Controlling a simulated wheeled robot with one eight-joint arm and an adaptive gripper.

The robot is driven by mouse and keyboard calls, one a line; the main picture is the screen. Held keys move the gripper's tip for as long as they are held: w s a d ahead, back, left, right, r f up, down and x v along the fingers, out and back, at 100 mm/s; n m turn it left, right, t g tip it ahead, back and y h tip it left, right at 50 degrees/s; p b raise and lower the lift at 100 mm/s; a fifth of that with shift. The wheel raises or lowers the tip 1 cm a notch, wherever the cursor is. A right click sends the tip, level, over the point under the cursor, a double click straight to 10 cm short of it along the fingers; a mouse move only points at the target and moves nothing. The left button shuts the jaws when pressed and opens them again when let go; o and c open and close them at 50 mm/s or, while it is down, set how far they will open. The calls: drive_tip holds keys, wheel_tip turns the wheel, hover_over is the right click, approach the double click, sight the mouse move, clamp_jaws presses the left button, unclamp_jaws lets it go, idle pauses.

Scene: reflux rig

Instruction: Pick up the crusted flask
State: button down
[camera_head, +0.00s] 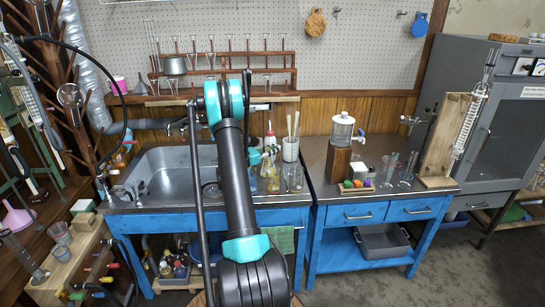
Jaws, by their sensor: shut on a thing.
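A glass flask with a yellowish-brown tint (268,181), which looks like the crusted flask, is at the right side of the sink, just right of my arm. My gripper (264,166) is small and partly hidden behind my own arm; a bit of teal and dark parts show right above this flask. It is shut at the flask's top. My arm hides the flask's left side. I cannot tell whether the flask touches the surface under it.
A white jar with brushes (290,149), a wash bottle (270,138) and a clear beaker (295,178) stand close by. The steel sink (160,165) lies left. A rack of glassware (220,68) hangs behind. A dispenser on a wooden block (342,130) stands right.

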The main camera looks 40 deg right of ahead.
drive_tip(key=shift+r, duration=0.1)
wheel_tip(320, 180, up, 20)
drive_tip(key=shift+f, duration=0.25)
idle(1.0)
drive_tip(key=shift+r, duration=0.1)
idle(0.7)
